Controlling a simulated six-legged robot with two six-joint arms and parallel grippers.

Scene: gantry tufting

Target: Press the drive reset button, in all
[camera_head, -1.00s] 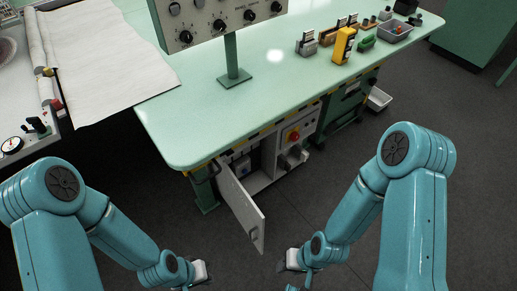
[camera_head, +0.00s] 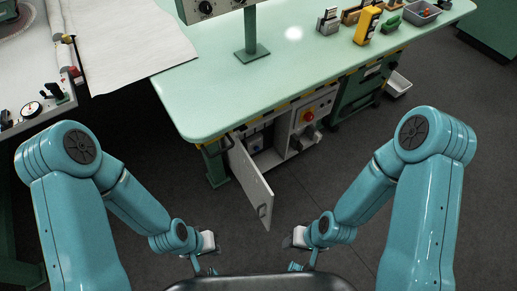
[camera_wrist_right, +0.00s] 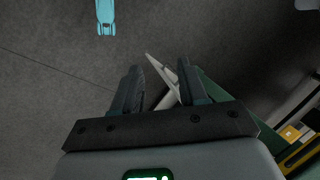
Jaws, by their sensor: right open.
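The open control cabinet (camera_head: 291,141) stands under the near side of the green table. Its front panel carries a red knob on a yellow plate (camera_head: 308,116). A blue part (camera_head: 254,139) shows inside, too small to tell whether it is the drive reset button. The cabinet's door (camera_head: 250,184) hangs open toward me. My left gripper (camera_head: 215,244) is low in front, left of the door, its jaws unclear. My right gripper (camera_head: 288,242) is right of the door's lower end, apart from it. In the right wrist view its dark fingers (camera_wrist_right: 160,84) are open and empty.
The green tabletop (camera_head: 225,95) carries a panel post (camera_head: 251,40), a yellow device (camera_head: 367,25) and a grey tray (camera_head: 424,12). A white cloth (camera_head: 130,45) lies at upper left. A pale bin (camera_head: 397,84) is beyond the cabinet. Dark floor is clear around the door.

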